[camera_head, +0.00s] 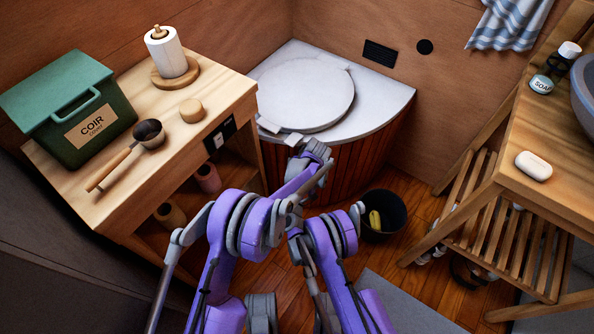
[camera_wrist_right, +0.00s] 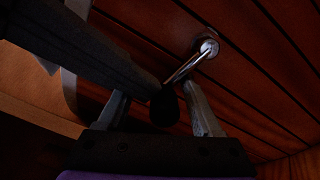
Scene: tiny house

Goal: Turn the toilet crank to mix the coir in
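The toilet (camera_head: 305,88) stands in the back corner with a round white lid, shut, and a red-brown slatted front. In the right wrist view, the crank's metal hub (camera_wrist_right: 208,47) sits on the slatted front, and a thin rod runs from it to a black knob (camera_wrist_right: 165,106). My right gripper (camera_wrist_right: 156,95) is open, with its fingers on either side of the knob and a gap visible on the right. The head view hides the crank and right gripper behind my arms. My left gripper (camera_head: 315,150) appears near the toilet's front edge; its fingers are unclear.
A green coir box (camera_head: 75,110), a scoop (camera_head: 148,134), a wooden knob-like piece (camera_head: 192,110) and a paper roll (camera_head: 167,52) stand on the left wooden bench. A black bucket (camera_head: 383,228) is on the floor right of my arms. A washstand (camera_head: 510,178) fills the right side.

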